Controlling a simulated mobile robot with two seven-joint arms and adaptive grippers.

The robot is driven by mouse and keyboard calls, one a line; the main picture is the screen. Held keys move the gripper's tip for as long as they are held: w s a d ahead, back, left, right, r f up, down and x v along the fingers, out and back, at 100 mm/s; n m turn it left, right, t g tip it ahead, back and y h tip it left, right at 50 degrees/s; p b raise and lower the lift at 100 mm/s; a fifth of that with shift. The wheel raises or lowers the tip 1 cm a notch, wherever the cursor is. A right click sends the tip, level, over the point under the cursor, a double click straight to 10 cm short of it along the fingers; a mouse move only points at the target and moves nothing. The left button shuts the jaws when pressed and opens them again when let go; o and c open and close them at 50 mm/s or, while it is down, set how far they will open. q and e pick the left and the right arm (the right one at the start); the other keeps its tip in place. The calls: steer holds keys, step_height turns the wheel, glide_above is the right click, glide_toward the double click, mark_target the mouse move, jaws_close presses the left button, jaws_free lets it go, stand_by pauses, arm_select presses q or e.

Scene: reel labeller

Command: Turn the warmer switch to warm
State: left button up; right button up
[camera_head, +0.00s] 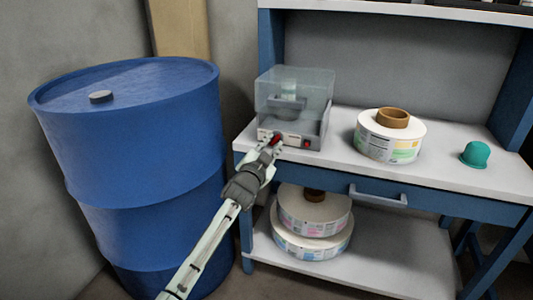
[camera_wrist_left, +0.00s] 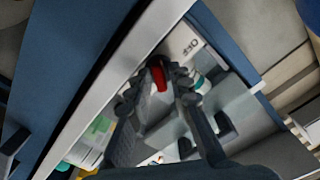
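The reel labeller (camera_head: 317,128) is a grey box with a clear cover, standing at the left end of the bench top. The red warmer switch (camera_wrist_left: 158,77) is on its front, beside a white label reading OFF (camera_wrist_left: 191,46). My left gripper (camera_head: 272,139) reaches up to the lower left of that front. In the left wrist view its fingertips (camera_wrist_left: 164,76) close in on both sides of the red switch and appear to grip it. The fingers partly hide the switch and any other marking. My right gripper is not in view.
A second red button (camera_head: 305,143) sits on the labeller's front right. A large blue drum (camera_head: 130,140) stands left of my arm. A label reel (camera_head: 390,142) and a teal dome (camera_head: 475,154) are on the bench top; more reels (camera_head: 313,215) lie on the lower shelf.

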arm_select(q)
steer(key=v, duration=1.1)
steer(key=shift+s, duration=0.15)
steer(key=s+a+f+n+g+y+p, duration=0.1)
steer(key=s+a+f+n+g+y, duration=0.2)
steer(key=s+a+f, duration=0.55)
steer(key=s+a+f+n+g+y, duration=0.25)
steer(key=s+a+f, duration=0.25)
steer(key=f, duration=0.6)
steer(key=s+a+f+n+g, duration=0.1)
steer(key=s+a+f+g, duration=0.2)
steer(key=s, duration=0.5)
steer(key=s+a+f+n+g+y+p, duration=0.1)
steer(key=s+a+f+g, duration=0.1)
steer(key=s, duration=0.6)
steer(key=s+a+f+n+g, duration=0.1)
steer(key=s+a+f+g, duration=0.2)
steer(key=s, duration=0.5)
steer(key=shift+a+f+n+g, duration=0.35)
steer(key=shift+a+f, duration=0.4)
steer(key=shift+a, duration=0.4)
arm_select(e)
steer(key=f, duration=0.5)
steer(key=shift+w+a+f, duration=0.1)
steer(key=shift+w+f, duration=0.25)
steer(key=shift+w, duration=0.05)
